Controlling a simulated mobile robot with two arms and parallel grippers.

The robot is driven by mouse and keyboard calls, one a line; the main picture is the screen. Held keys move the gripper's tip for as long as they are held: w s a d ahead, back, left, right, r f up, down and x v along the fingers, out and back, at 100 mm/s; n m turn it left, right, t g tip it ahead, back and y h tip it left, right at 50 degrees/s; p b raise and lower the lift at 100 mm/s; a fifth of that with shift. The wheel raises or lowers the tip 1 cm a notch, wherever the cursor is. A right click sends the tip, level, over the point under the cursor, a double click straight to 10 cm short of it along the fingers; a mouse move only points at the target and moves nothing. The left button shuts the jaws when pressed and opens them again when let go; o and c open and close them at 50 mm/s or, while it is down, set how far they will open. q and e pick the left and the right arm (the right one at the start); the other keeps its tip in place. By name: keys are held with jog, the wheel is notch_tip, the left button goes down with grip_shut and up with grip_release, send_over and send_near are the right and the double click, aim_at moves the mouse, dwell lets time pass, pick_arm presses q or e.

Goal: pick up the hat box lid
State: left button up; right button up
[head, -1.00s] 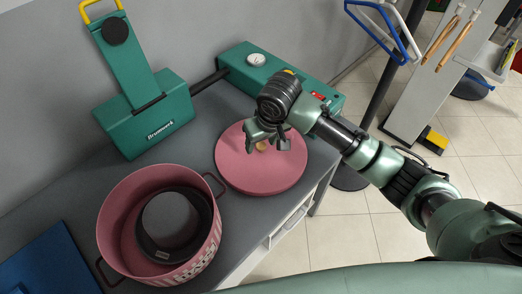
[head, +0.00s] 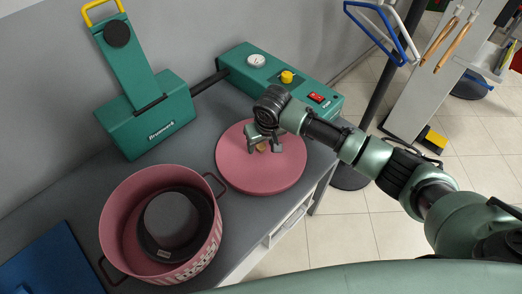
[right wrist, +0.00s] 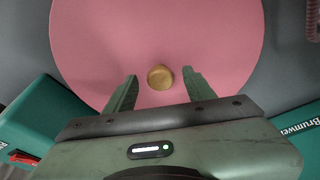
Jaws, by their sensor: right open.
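The pink round hat box lid (head: 240,172) lies flat on the grey table, right of the pink hat box (head: 122,215). The lid also shows in the right wrist view (right wrist: 210,40), with a small tan knob (right wrist: 160,77) at its middle. My right gripper (head: 264,148) is over the lid at the knob. Its two open fingers (right wrist: 160,88) stand on either side of the knob, with a gap on both sides. In the head view the gripper partly hides the knob. The hat box is open and holds a dark hat (head: 160,245). My left gripper is not in view.
A green Brunnwerk machine (head: 150,115) stands behind the hat box. A green control unit (head: 300,88) with a gauge, yellow knob and red switch sits just behind the lid. A blue panel (head: 50,265) lies at the table's left. Tiled floor is at right.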

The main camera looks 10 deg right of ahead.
jog(key=shift+c, duration=0.3)
grip_shut()
jog(key=shift+r, duration=0.1)
